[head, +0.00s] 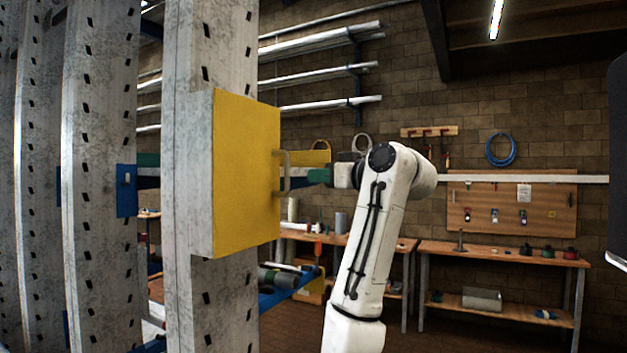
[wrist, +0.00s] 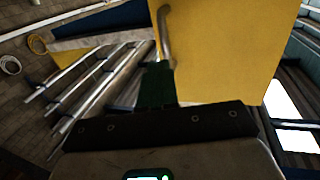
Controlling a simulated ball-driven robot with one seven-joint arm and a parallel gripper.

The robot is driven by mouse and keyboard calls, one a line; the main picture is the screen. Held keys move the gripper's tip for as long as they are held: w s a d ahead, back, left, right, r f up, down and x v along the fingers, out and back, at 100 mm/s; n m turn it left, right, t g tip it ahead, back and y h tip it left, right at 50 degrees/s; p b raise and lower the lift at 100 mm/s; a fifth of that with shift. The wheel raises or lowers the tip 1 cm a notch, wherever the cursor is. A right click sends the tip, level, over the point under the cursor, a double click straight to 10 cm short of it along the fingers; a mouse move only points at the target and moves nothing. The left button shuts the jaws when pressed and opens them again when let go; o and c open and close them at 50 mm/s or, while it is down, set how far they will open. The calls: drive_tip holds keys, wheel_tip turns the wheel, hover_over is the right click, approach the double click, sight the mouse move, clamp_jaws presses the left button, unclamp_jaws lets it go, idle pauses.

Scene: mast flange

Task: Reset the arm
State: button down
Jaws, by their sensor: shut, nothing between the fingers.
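My arm (head: 368,235) is white and reaches up from the bottom middle of the head view, its wrist bent to the left. My gripper (head: 311,175) has dark green fingers, shut with nothing between them. It points left at a grey bar handle (head: 286,172) on a yellow panel (head: 246,172). In the wrist view the fingertips (wrist: 157,68) lie close to the near end of the handle (wrist: 165,35), with the yellow panel (wrist: 225,45) to the right. I cannot tell whether they touch the handle.
The yellow panel fronts a grey box (head: 198,170) on a perforated metal upright (head: 235,310). More uprights stand at left. Workbenches (head: 500,253) stand along the brick wall behind my arm. A pegboard (head: 545,210) hangs at right. Racks of metal pipes (head: 325,70) are behind.

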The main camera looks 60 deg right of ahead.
drive_tip(key=b+v, duration=0.2)
drive_tip(key=v, duration=0.5)
drive_tip(key=shift+s+d+r, duration=0.2)
drive_tip(key=shift+s, duration=0.3)
